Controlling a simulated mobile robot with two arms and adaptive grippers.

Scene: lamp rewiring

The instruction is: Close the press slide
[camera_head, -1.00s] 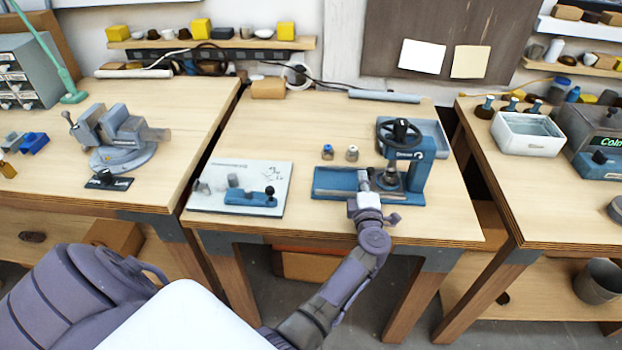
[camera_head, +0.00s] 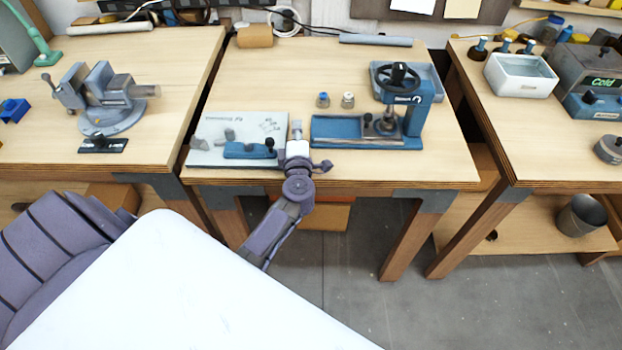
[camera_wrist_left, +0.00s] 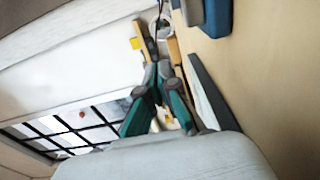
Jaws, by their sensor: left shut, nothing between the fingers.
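The blue press (camera_head: 412,118) with its dark handwheel (camera_head: 398,76) stands on the right part of the middle bench. Its long blue base (camera_head: 335,128) runs left from the column. A small metal slide block (camera_head: 383,126) sits under the press spindle, at the right end of the base. My left gripper (camera_head: 297,131) is shut and empty, just left of the base's left end, near the bench's front edge. Its fingers meet in the left wrist view (camera_wrist_left: 160,78). Whether it touches the base cannot be told. My right gripper is out of view.
A white board (camera_head: 205,155) with a blue fixture (camera_head: 250,150) lies left of my gripper. Two small bottles (camera_head: 348,100) stand behind the base. A vise (camera_head: 105,95) is on the left bench; a white bin (camera_head: 520,75) is on the right bench.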

